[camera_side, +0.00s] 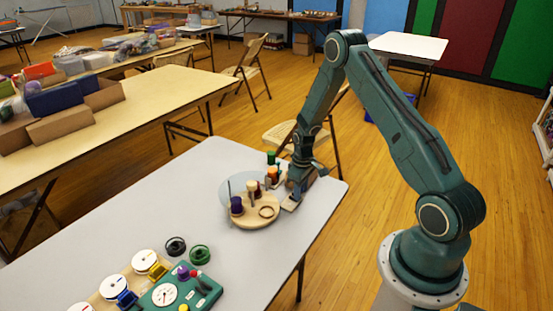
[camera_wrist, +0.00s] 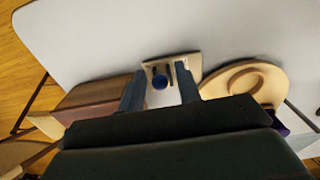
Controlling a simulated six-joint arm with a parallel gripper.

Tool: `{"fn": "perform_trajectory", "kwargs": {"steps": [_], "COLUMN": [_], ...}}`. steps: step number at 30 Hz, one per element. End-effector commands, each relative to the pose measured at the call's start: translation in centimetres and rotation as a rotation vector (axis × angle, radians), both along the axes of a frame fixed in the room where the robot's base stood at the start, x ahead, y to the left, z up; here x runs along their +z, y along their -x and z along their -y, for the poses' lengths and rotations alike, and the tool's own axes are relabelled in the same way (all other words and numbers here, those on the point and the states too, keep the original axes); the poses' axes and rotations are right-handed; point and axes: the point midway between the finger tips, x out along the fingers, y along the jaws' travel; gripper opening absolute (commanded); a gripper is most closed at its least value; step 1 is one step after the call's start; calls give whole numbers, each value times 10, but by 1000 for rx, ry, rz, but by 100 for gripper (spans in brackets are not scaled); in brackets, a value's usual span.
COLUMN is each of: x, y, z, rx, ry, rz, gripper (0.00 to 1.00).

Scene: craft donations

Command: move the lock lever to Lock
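In the wrist view, a small pale plate (camera_wrist: 186,62) with dark slots lies on the white table. No Lock marking can be read. In the side view, my gripper (camera_side: 299,186) is low at the table's right edge, over a pale plate edge (camera_side: 290,206); the knob is hidden there.
A round wooden board (camera_side: 262,222) with spools and a ring stands just left of my gripper; it also shows in the wrist view (camera_wrist: 272,80). A brown block (camera_wrist: 95,100) is on the gripper's other side. A green device (camera_side: 180,293) with dials sits at front left.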

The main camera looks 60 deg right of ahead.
Motion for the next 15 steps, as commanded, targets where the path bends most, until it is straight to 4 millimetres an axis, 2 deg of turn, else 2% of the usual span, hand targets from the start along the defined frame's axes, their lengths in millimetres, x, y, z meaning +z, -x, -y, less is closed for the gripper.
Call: {"fn": "perform_trajectory", "kwargs": {"steps": [3, 7, 8, 15], "x": [0, 0, 0, 1], "y": [0, 0, 0, -2], "z": [0, 0, 0, 0], "rx": [0, 0, 0, 0], "ry": [0, 0, 0, 0], "rz": [0, 0, 0, 1], "gripper": [34, 8, 4, 4]}}
